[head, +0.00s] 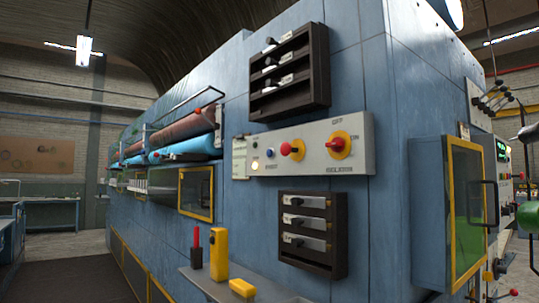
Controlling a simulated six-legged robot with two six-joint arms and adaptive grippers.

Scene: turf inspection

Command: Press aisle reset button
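A pale control panel (312,150) is fixed to the blue machine wall at the centre of the head view. On its left part is a small blue button (270,153), with a small label below it that seems to read "RESET". A pale lamp or button (255,165) and a small dark green one (255,144) sit to its left. Neither of my grippers shows.
Dark slotted racks hang above (290,72) and below (312,232) the panel. A grey shelf (225,287) juts out below with yellow and red tools. A yellow-framed glass door (467,215) stands out at the right. The floor at the left (75,270) looks clear.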

